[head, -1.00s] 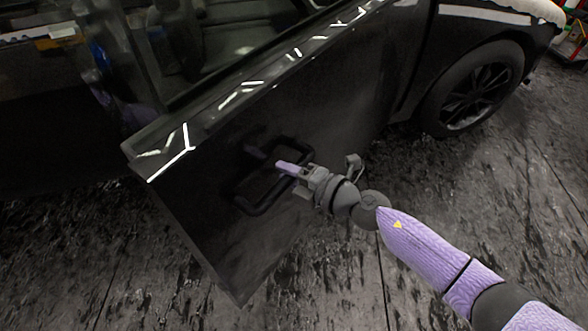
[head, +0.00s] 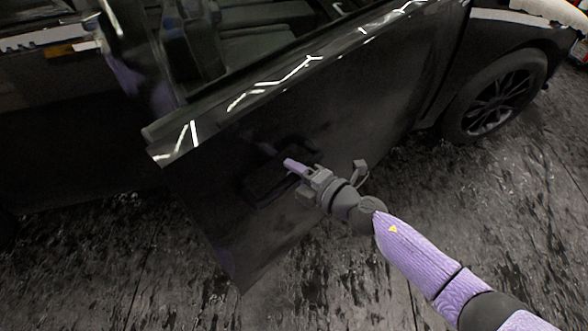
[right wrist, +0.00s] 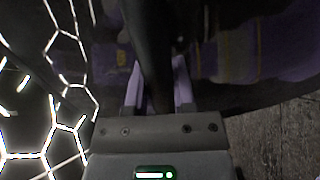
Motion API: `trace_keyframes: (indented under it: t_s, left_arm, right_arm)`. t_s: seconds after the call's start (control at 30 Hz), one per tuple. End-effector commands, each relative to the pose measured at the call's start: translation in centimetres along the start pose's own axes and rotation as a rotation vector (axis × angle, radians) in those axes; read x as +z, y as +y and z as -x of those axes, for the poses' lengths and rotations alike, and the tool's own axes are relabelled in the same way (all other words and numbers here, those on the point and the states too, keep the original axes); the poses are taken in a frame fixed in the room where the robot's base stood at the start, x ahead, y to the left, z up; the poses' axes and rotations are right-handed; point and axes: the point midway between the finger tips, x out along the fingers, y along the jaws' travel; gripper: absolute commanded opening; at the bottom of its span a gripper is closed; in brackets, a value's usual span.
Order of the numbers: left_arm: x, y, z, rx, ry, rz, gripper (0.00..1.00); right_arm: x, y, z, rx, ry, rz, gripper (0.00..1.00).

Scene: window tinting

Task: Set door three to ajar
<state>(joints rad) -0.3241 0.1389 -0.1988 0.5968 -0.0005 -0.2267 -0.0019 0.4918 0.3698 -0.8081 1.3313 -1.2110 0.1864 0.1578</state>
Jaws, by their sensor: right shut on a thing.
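The black car door (head: 330,120) stands swung out from the car body, with a gap at its left edge where the interior shows. A dark loop handle (head: 262,183) is on the door's outer face. My right gripper (head: 292,165) is shut on this handle, with its lilac fingers at the handle's right part. In the right wrist view the dark handle bar (right wrist: 148,45) runs between the two lilac fingers (right wrist: 158,85). My left gripper is not in view.
The car's front wheel (head: 493,100) is to the right of the door. The car's rear body (head: 60,130) is at the left. The dark, worn floor (head: 350,275) below the door is clear.

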Motion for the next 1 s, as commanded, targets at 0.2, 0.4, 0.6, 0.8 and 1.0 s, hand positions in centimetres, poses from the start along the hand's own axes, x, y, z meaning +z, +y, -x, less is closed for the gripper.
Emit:
trace_keyframes:
  t_s: [0.2, 0.4, 0.6, 0.8, 1.0]
  left_arm:
    - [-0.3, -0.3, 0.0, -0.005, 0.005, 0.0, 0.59]
    - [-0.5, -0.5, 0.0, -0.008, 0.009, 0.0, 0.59]
    - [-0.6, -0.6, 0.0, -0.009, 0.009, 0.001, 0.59]
    - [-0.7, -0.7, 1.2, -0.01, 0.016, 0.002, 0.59]
    - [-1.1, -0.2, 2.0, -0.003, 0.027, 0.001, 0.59]
  right_arm:
    - [0.3, 0.2, 0.0, 0.004, -0.008, 0.002, 0.38]
    - [0.2, 0.1, 0.0, 0.003, -0.005, 0.001, 0.67]
    - [0.1, 0.1, 0.1, 0.001, -0.003, 0.001, 0.67]
    - [0.1, 0.3, 3.0, -0.001, -0.004, 0.001, 0.67]
    - [0.1, 0.2, 7.8, -0.001, -0.005, 0.002, 0.67]
